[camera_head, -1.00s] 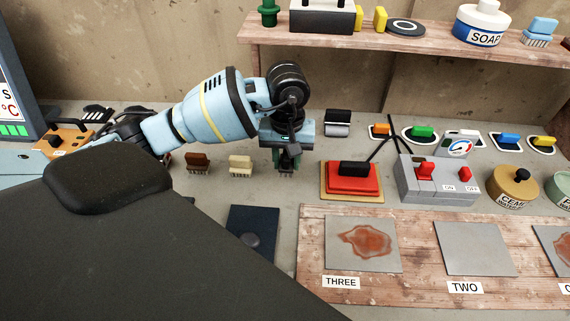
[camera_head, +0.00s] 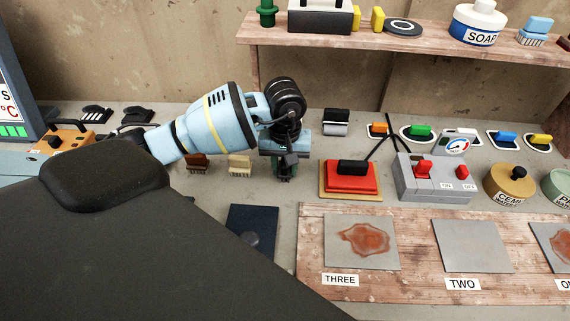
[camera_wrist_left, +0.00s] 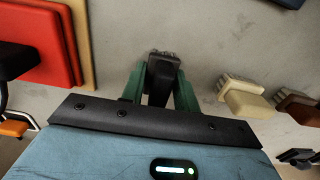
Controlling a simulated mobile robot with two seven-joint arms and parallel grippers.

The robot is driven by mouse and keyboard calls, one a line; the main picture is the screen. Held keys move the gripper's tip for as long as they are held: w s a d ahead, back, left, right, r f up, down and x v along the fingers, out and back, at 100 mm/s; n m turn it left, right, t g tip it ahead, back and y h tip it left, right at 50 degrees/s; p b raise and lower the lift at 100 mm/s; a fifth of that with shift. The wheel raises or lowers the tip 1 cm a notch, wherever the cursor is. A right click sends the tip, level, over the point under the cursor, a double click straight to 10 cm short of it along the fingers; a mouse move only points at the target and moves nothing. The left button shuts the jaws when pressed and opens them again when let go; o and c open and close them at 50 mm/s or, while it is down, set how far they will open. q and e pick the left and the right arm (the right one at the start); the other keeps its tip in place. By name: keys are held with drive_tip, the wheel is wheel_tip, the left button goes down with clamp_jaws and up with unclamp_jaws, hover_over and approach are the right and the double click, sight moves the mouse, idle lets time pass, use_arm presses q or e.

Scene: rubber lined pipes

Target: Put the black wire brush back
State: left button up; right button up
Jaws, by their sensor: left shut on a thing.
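My left gripper (camera_head: 285,166) reaches over the bench from the left, pointing down. Its green fingers are shut on the black wire brush (camera_wrist_left: 162,80), which stands bristles down between them in the left wrist view. In the head view the brush (camera_head: 284,173) is mostly hidden by the gripper. It is at bench level or just above; I cannot tell whether it touches. It is in line with the cream brush (camera_head: 240,163) and the brown brush (camera_head: 197,161), to their right. My right gripper is not in view.
A red block on a tan base (camera_head: 350,177) stands just right of the gripper. Beyond it is a grey switch box (camera_head: 432,183). A dark blue plate (camera_head: 251,229) lies in front. A wooden shelf (camera_head: 400,42) runs above the back.

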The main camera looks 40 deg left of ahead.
use_arm(q)
drive_tip(key=o, duration=0.9)
drive_tip(key=shift+o, duration=0.2)
wheel_tip(320, 180, up, 12)
drive_tip(key=shift+r, duration=0.15)
